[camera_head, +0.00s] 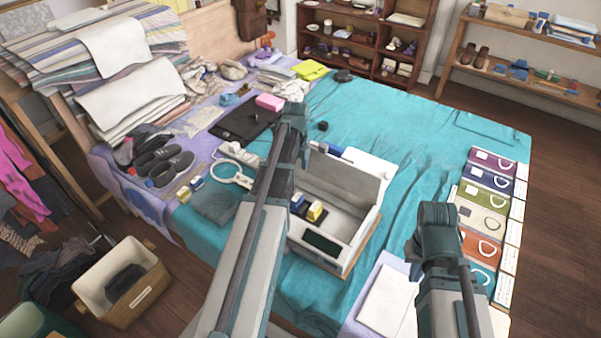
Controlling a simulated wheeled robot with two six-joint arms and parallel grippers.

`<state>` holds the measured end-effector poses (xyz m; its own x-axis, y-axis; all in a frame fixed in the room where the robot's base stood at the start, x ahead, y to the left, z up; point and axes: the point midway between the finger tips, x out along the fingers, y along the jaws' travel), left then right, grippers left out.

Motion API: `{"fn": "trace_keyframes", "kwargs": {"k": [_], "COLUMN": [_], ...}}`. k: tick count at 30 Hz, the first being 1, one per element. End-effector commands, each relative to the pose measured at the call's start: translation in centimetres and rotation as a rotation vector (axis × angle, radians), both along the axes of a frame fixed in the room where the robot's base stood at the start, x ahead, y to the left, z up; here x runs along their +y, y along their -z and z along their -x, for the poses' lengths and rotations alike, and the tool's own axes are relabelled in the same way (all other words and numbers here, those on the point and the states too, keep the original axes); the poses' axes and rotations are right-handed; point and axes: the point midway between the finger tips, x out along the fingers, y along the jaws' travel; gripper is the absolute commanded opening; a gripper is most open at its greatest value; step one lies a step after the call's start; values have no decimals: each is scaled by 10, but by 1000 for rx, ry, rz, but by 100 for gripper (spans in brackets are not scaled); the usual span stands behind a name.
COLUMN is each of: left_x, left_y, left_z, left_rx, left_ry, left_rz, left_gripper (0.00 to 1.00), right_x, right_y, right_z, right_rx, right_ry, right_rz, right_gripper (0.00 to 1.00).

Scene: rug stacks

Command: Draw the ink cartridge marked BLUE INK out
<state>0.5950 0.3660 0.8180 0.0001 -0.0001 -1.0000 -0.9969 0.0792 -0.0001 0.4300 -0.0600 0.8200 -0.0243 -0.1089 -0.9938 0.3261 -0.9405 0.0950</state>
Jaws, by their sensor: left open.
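An open white printer-like box (349,197) stands on the teal cover, its lid raised at the back. A yellow-and-black cartridge (316,211) sits in its bay, with a small blue cartridge (297,201) just left of it, partly beside my arm. Their markings are too small to read, so I cannot tell which says BLUE INK. My left gripper (303,158) is open above the box's left side, its fingers mostly hidden by my arm. My right arm shows at the lower right, but its gripper is not visible.
Loose blue (197,183) and yellow (183,194) cartridges lie left of the box, near a white magnifier-like ring (232,174). Coloured cards (483,222) line the right edge. A black tray (246,122) lies behind.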

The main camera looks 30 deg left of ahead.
Motion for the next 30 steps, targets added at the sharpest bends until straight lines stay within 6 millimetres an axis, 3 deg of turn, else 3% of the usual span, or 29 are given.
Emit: {"fn": "trace_keyframes", "kwargs": {"k": [8, 30], "left_x": [-1, -1], "left_y": [26, 125], "left_z": [0, 0], "left_rx": [0, 0], "left_ry": [0, -1], "left_rz": [0, 0], "left_gripper": [100, 100], "right_x": [0, 0], "right_y": [26, 125], "right_z": [0, 0], "right_rx": [0, 0], "right_ry": [0, -1], "right_rz": [0, 0], "right_gripper": [0, 0]}}
